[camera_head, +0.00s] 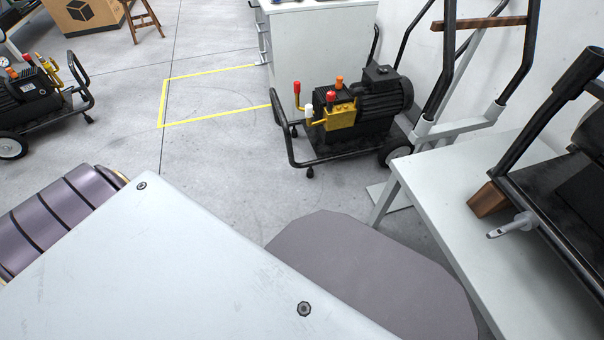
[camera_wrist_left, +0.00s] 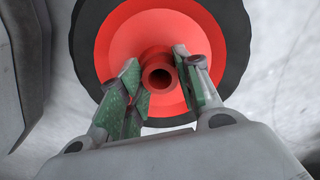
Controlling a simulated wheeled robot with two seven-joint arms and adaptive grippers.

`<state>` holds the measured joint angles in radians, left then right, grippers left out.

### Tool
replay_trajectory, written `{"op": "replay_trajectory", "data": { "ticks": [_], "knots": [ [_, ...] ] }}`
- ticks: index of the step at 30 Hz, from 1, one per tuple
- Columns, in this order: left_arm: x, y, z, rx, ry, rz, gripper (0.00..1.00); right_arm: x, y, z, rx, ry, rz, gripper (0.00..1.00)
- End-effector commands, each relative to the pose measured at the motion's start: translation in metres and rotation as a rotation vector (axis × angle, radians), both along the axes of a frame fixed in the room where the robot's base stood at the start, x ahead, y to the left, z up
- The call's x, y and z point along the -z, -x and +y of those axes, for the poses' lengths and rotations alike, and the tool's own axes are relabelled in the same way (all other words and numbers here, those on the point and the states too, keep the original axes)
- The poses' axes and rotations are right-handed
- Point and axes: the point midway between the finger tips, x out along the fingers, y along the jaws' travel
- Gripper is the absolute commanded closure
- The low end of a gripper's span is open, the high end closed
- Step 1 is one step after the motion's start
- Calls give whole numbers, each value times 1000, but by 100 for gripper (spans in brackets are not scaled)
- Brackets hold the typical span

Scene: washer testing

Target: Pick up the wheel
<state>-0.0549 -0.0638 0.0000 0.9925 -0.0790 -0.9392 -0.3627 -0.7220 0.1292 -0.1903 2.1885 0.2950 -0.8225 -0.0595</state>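The wheel (camera_wrist_left: 118,38) fills the upper part of the left wrist view. It has a red disc, a dark tyre and a red hollow hub that points toward the camera. My left gripper (camera_wrist_left: 160,75) has its green-padded fingers on either side of the hub, close against it, and looks shut on it. Parts of the tyre and disc are hidden behind the fingers and cut off by the frame's top edge. In the head view I see neither this wheel nor either gripper. My right gripper is not in view.
A pump cart (camera_head: 350,115) stands on the floor by a white cabinet (camera_head: 318,50). Another pump cart (camera_head: 35,100) is at the left. A white table (camera_head: 470,215) at the right carries a black frame (camera_head: 570,235). Open floor (camera_head: 215,160) lies in the middle.

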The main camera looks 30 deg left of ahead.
Motion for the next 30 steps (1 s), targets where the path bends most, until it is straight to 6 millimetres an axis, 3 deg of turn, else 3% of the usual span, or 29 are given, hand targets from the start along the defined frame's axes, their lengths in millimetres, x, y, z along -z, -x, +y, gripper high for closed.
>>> {"op": "replay_trajectory", "data": {
  "ticks": [6, 30],
  "knots": [
    [0, 0, 0, 0, -1, 0, 100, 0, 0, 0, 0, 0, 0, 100],
    [-6, -1, 1, 0, -1, -3, 100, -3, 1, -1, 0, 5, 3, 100]
  ]
}}
